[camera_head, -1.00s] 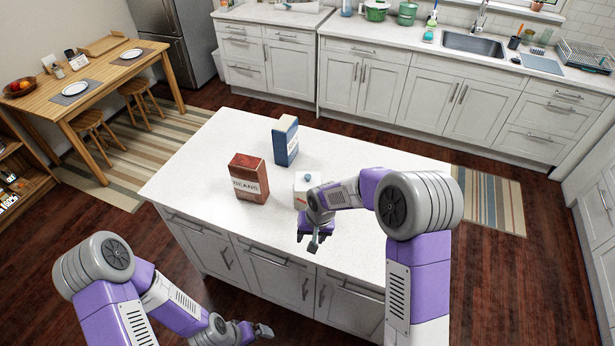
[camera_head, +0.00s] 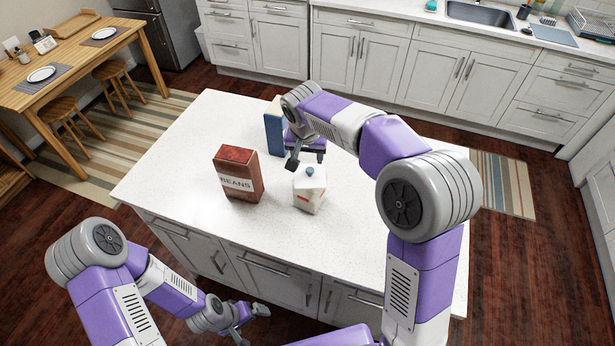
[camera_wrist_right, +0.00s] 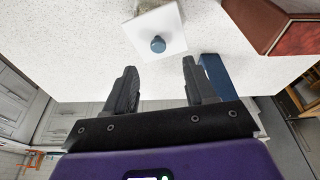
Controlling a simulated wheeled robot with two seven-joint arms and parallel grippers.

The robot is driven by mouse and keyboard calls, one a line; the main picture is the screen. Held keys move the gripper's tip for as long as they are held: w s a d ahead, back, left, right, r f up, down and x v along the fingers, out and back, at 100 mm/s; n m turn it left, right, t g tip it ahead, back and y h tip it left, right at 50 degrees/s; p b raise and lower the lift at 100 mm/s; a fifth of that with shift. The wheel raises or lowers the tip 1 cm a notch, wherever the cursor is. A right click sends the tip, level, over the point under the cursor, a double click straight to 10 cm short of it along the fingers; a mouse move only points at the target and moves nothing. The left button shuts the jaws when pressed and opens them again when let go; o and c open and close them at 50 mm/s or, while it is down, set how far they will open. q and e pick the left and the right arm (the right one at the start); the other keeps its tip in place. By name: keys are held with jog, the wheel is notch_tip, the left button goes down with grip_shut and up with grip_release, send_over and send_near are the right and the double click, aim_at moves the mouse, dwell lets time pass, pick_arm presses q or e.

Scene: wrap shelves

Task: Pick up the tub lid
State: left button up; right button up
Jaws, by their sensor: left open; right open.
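The tub lid (camera_head: 310,175) is a pale square with a blue knob, on top of a white tub (camera_head: 308,201) on the island counter. In the right wrist view the lid (camera_wrist_right: 170,28) and its round blue knob lie just beyond my fingertips. My right gripper (camera_head: 307,160) is open and empty, just behind and above the lid in the head view. It also shows in the right wrist view (camera_wrist_right: 160,66), with its two fingers apart and the knob roughly between their lines. My left gripper (camera_head: 251,324) is open and empty, low in front of the island.
A red beans box (camera_head: 237,173) stands left of the tub. A blue box (camera_head: 273,133) stands behind it, partly hidden by my right arm. The white island counter (camera_head: 180,165) is clear at its left. A wooden table (camera_head: 75,60) stands far left.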

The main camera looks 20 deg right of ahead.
aim_at(310, 169)
jog(key=x, duration=0.3)
jog(key=shift+s+d+f, duration=0.1)
jog(key=shift+f, duration=0.1)
jog(key=x, duration=0.4)
jog(key=shift+w+d+f, duration=0.1)
jog(key=shift+w+f, duration=0.1)
jog(key=shift+f, duration=0.05)
pick_arm(q)
jog(key=shift+f, duration=0.3)
pick_arm(e)
grip_shut()
jog(key=shift+r, duration=0.1)
